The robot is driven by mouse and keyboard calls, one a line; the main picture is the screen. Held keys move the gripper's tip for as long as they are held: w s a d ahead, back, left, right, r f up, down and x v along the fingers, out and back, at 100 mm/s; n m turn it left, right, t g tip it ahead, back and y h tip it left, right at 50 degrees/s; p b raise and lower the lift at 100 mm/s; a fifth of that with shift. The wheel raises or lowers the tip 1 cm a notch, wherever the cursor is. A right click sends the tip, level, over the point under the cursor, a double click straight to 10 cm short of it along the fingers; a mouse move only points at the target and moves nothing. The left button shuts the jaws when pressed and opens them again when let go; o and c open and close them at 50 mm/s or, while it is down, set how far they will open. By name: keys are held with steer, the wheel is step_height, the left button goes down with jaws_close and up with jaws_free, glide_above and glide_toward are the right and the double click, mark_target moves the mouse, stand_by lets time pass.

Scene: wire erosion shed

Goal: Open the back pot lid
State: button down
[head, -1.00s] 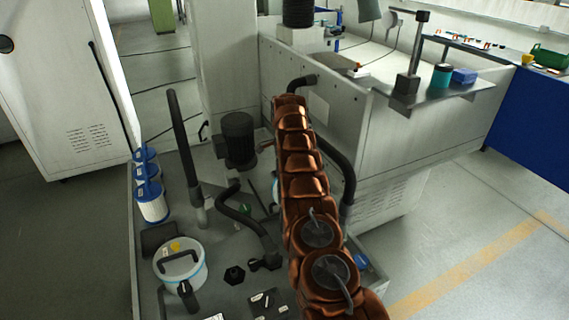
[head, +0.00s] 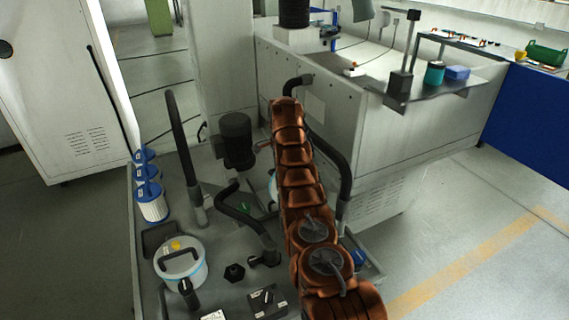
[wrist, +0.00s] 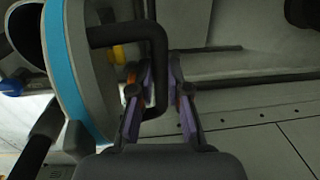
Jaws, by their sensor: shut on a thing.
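The back pot (head: 272,187) shows only as a pale blue and white sliver beside my arm in the head view; my arm hides the rest. In the wrist view a grey lid (wrist: 98,75) with a blue band (wrist: 68,70) fills the left side. Its black bar handle (wrist: 160,60) reaches between the two fingers of my gripper (wrist: 157,95), which is shut on it. I cannot tell whether the lid is apart from its pot. My gripper is hidden in the head view. A similar front pot (head: 188,277) stands nearer, with its black-handled lid on.
A black motor (head: 236,140) and dark hoses (head: 181,140) stand left of my arm. White-and-blue filter cartridges (head: 151,200) line the left edge. A large grey machine (head: 390,150) blocks the right. Open floor (head: 460,210) lies beyond it at lower right.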

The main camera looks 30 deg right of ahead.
steer(key=shift+w+a+f, duration=0.25)
steer(key=shift+a+f, duration=0.2)
steer(key=shift+a, duration=0.35)
steer(key=c, duration=1.5)
jaws_free()
steer(key=shift+w+a+f, duration=0.15)
steer(key=shift+w+f, duration=0.05)
steer(key=shift+f, duration=0.05)
steer(key=o, duration=0.4)
steer(key=shift+w+d+f, duration=0.2)
steer(key=shift+w+f, duration=0.1)
steer(key=shift+w, duration=0.3)
steer(key=shift+w+d+f, duration=0.15)
steer(key=shift+w+f, duration=0.1)
steer(key=shift+w, duration=0.3)
steer(key=shift+s+d+r, duration=0.25)
steer(key=shift+s+r, duration=0.05)
steer(key=shift+r, duration=0.15)
steer(key=shift+s+d+r, duration=0.25)
steer(key=shift+r, duration=0.15)
steer(key=shift+c, duration=0.2)
steer(key=shift+r, duration=0.1)
